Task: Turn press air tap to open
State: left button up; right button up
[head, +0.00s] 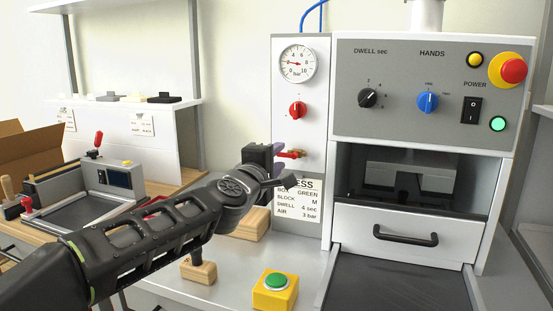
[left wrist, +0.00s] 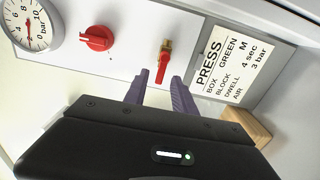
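The press air tap (head: 291,154) has a red lever on a brass body, on the white panel under the red knob (head: 298,109). In the head view the lever lies about level, pointing left. It also shows in the left wrist view (left wrist: 163,65). My left gripper (head: 276,167) is just in front of the tap. In the left wrist view its fingers (left wrist: 159,77) are apart, with the lever's end appearing in the gap; contact cannot be told. The pressure gauge (head: 297,63) above has its needle pointing left. My right gripper is out of view.
The press sign (head: 310,205) reads AIR 3 bar and is partly covered by my gripper in the head view. The press control panel (head: 400,120) and drawer (head: 420,249) stand to the right. A yellow box with a green button (head: 275,290) and wooden blocks (head: 199,272) are below.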

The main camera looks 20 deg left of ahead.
pick_arm(q)
jog(key=s, duration=0.7)
jog(key=shift+s+a, duration=0.25)
jog(key=shift+s, duration=0.15)
